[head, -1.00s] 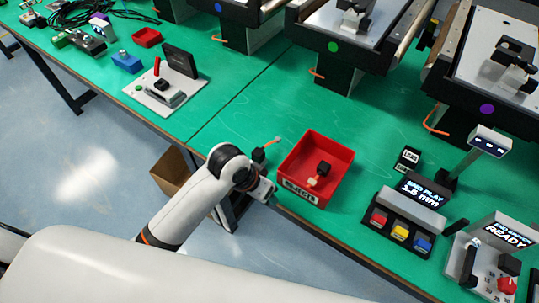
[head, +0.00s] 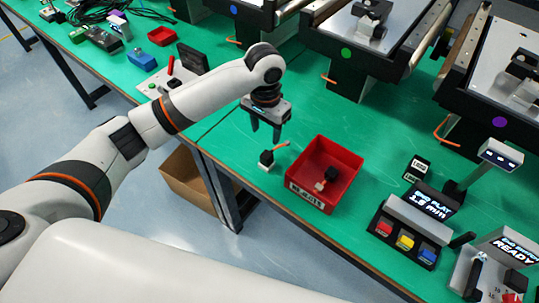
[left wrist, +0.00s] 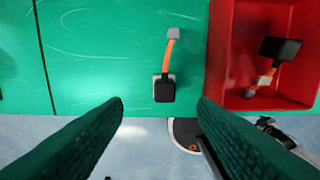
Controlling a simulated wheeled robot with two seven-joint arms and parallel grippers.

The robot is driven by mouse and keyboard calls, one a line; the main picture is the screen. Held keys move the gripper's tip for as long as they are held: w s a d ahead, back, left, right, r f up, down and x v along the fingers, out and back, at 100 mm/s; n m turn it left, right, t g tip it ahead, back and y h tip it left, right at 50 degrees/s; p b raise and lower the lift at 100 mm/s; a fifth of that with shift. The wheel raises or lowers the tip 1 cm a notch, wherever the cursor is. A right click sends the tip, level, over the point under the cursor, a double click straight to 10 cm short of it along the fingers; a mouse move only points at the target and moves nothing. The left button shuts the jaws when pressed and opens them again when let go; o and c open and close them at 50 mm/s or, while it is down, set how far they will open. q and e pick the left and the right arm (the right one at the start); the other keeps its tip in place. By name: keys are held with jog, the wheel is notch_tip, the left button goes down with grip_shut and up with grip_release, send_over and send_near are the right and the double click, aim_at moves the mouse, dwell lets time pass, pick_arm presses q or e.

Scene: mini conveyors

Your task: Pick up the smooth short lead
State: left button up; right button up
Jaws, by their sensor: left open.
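A short orange lead (head: 275,153) with a black plug at one end and a small grey connector at the other lies on the green table, left of the red bin. It shows in the left wrist view (left wrist: 170,55), black plug towards me. A second orange lead with a black plug (head: 328,176) lies inside the red bin; it also shows in the left wrist view (left wrist: 272,64). I cannot tell which is smoother. My left gripper (head: 265,135) is open and empty, above the table by the first lead, fingers pointing down. My right gripper is not in view.
The red bin (head: 351,162) stands right of the loose lead. A display with coloured buttons (head: 404,241) stands farther right. Conveyors (head: 370,50) line the back, with orange leads at their bases. The table's front edge is close, and a cardboard box (head: 190,185) is below it.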

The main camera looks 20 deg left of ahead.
pick_arm(q)
send_over(269, 152)
jog(key=f, duration=0.4)
jog(key=shift+a+f, duration=0.3)
jog(key=shift+a, duration=0.1)
jog(key=shift+d+f+p, duration=0.2)
jog(key=shift+f+p, duration=0.15)
jog(key=shift+f, duration=1)
jog(key=shift+d+f+p, duration=0.15)
jog(key=shift+f+p, duration=0.15)
jog(key=shift+f, duration=1)
jog(key=c, duration=1.1)
